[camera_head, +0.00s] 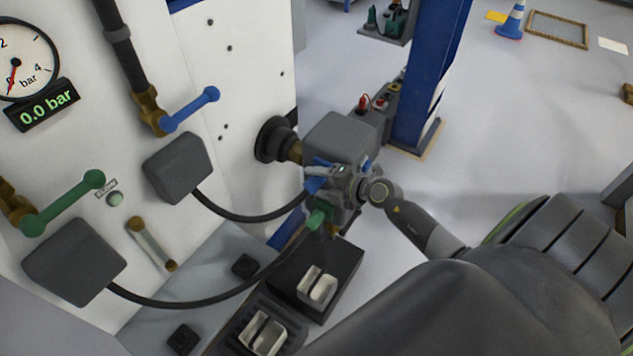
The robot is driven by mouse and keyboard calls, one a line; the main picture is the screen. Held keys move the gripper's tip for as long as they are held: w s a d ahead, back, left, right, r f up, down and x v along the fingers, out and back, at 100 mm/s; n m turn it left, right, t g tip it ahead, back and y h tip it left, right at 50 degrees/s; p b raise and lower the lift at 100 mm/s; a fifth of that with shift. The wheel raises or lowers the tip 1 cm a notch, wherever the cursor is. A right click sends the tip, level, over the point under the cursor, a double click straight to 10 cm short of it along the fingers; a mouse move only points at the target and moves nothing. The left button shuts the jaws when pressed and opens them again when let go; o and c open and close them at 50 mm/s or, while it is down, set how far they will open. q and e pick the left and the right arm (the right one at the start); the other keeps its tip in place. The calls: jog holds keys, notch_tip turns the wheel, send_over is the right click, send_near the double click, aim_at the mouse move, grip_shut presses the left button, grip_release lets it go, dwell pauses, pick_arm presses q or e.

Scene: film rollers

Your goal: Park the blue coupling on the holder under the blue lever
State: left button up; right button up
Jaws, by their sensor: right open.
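The blue lever (190,108) is on the white panel at upper left, on a brass valve below a black pipe. A dark grey box (178,168) sits below it, and a black hose runs from it to the blue coupling (314,184). The blue coupling is at the grey block (340,135) in the middle, partly hidden by my right gripper (335,178). That gripper is open around or beside the coupling; I cannot tell which. Small black square pieces (244,265) lie on the grey ledge; I cannot tell which part is the holder. My left gripper is not in view.
A green coupling (318,218) hangs just below the blue one, its hose leading to a second grey box (74,262) under the green lever (62,204). Pale metal cradles (318,287) stand on black bases below. A blue post (428,75) rises behind; the gauge reads 0.0 bar.

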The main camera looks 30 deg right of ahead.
jog(key=shift+w+a+f, duration=0.15)
jog(key=shift+w+a, duration=0.05)
jog(key=shift+w, duration=0.1)
jog(key=shift+c, duration=0.2)
jog(key=c, duration=1.1)
jog(key=shift+s+a+p, duration=0.1)
jog(key=shift+a+p, duration=0.1)
jog(key=shift+p, duration=0.2)
jog(key=shift+s+a+p, duration=0.3)
jog(key=shift+a+p, duration=0.2)
jog(key=shift+a, duration=0.2)
jog(key=shift+s+a+p, duration=0.25)
jog(key=shift+a+p, duration=0.3)
jog(key=shift+a, duration=0.1)
jog(key=shift+s+a+p, duration=0.3)
jog(key=shift+a+p, duration=0.2)
jog(key=shift+a, duration=0.2)
